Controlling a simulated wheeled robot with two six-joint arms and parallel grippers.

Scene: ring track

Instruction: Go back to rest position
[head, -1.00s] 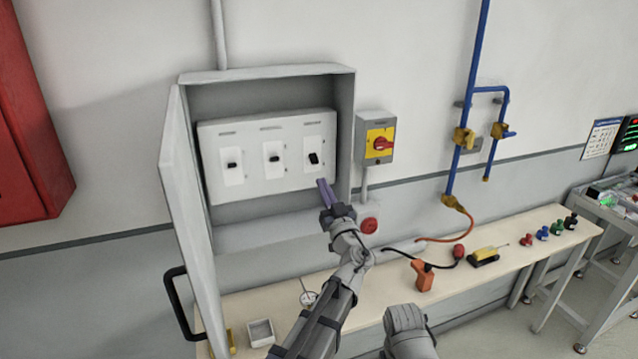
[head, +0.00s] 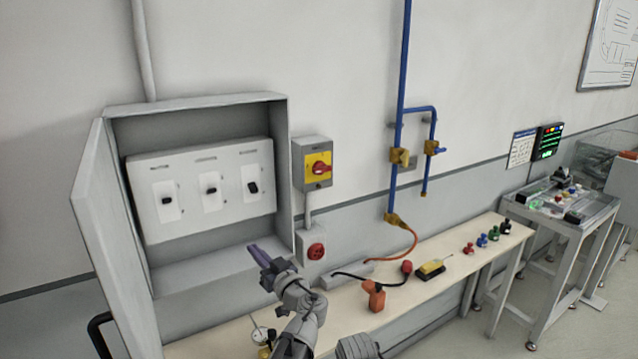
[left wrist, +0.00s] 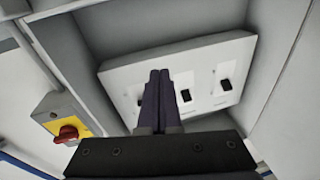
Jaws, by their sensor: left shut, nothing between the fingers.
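My left gripper (head: 262,257) is in front of the lower right corner of an open grey electrical cabinet (head: 196,102). Its dark fingers are together with nothing between them. They also show closed in the left wrist view (left wrist: 160,85), pointing toward the white switch panel (left wrist: 205,50). In the head view the panel (head: 200,232) carries three black switches, and the gripper is apart from them, below and to the right. My right gripper is not seen; a grey part of my own body shows at the bottom edge.
The cabinet door (head: 110,230) stands open at left. A yellow box with a red rotary switch (head: 318,168) and a red socket (head: 315,251) are right of the cabinet.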

